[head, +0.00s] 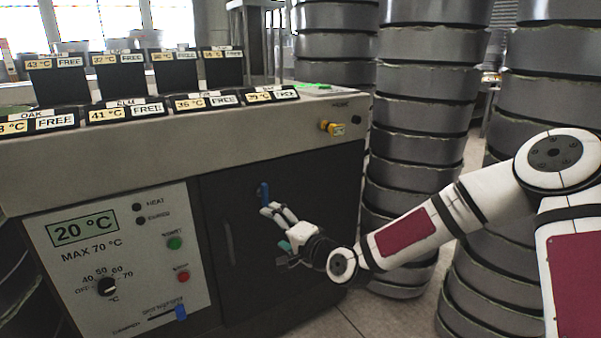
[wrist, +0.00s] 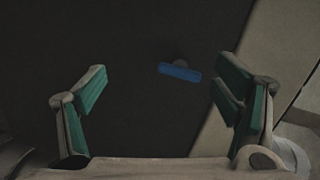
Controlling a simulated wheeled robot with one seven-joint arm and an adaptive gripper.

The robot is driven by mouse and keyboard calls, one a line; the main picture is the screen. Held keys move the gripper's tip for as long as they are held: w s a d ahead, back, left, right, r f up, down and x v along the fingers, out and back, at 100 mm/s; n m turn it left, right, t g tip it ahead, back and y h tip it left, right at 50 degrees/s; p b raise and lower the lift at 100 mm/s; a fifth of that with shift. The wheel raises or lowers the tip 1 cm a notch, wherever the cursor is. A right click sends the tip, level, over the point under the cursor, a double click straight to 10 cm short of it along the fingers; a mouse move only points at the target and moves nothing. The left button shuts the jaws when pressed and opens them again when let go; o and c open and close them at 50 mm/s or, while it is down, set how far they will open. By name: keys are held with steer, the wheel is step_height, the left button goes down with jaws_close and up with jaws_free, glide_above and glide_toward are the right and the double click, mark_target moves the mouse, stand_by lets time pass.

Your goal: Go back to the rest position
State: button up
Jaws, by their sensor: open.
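My gripper (head: 270,228) is at the end of my outstretched arm, in front of the dark cabinet door (head: 310,205) in the head view. In the wrist view my gripper (wrist: 165,112) is open, with its two green-padded fingers wide apart and nothing between them. A blue handle (head: 264,194) on the door is just above the fingertips in the head view. The same blue handle (wrist: 180,72) shows beyond the fingers in the wrist view, apart from them. The door looks shut.
The cabinet's control panel (head: 118,262) reads 20 °C and has a dial, green and red buttons and a blue slider. Several labelled black moulds (head: 120,112) stand on top. Tall stacks of grey drums (head: 415,130) stand close behind my arm. Some floor (head: 355,318) shows below.

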steer(key=s+d+f+n+g+h, duration=0.35)
steer(key=s+d+n+g, duration=0.2)
steer(key=s, duration=0.25)
steer(key=s+d+r+n+g+h, duration=0.1)
steer(key=s+d+r+h, duration=0.25)
steer(key=s+d, duration=0.3)
steer(key=s+d+r+n+g+h, duration=0.1)
steer(key=s+d+r+h, duration=0.25)
steer(key=s+d, duration=0.35)
steer(key=s+d+r+g, duration=0.1)
steer(key=s+d+r, duration=0.15)
steer(key=s, duration=0.65)
steer(key=s+d+r+g, duration=0.2)
steer(key=s+r, duration=0.1)
steer(key=s, duration=0.6)
steer(key=s+d+r+g, duration=0.1)
steer(key=s+d+r, duration=0.2)
steer(key=s, duration=0.6)
step_height(320, 180, up, 26)
steer(key=t+p, duration=0.3)
steer(key=p, duration=2.2)
steer(key=shift+w+t, duration=0.2)
steer(key=shift+t, duration=0.15)
steer(key=shift+r, duration=0.1)
